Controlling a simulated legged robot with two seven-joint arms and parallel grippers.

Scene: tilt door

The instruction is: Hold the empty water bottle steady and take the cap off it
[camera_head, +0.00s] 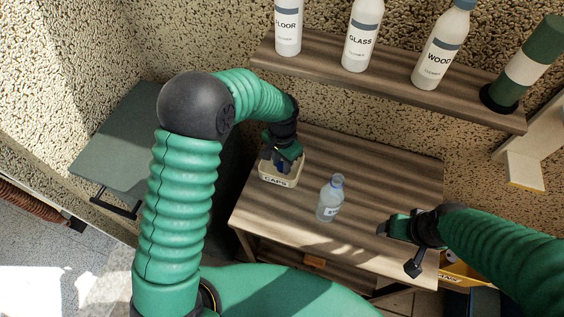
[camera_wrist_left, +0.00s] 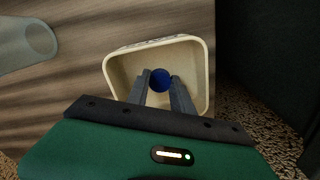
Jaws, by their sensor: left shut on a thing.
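The clear water bottle (camera_head: 330,198) stands upright on the wooden table, with no cap visible on its neck. It also shows at the left edge of the left wrist view (camera_wrist_left: 22,45). A cream bin labelled CAPS (camera_head: 277,181) sits on the table left of the bottle. My left gripper (camera_wrist_left: 160,82) is over the bin, shut on a blue cap (camera_wrist_left: 161,79). The bin's rim (camera_wrist_left: 203,70) surrounds the fingertips in the wrist view. My right gripper (camera_head: 384,229) is right of the bottle, apart from it; its finger gap is not clear.
A wooden shelf (camera_head: 385,85) at the back holds white bottles labelled FLOOR (camera_head: 288,25), GLASS (camera_head: 359,40) and WOOD (camera_head: 436,60), plus a green one (camera_head: 530,60). A yellow bin (camera_head: 462,275) is below right. The table (camera_head: 375,165) is clear behind the bottle.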

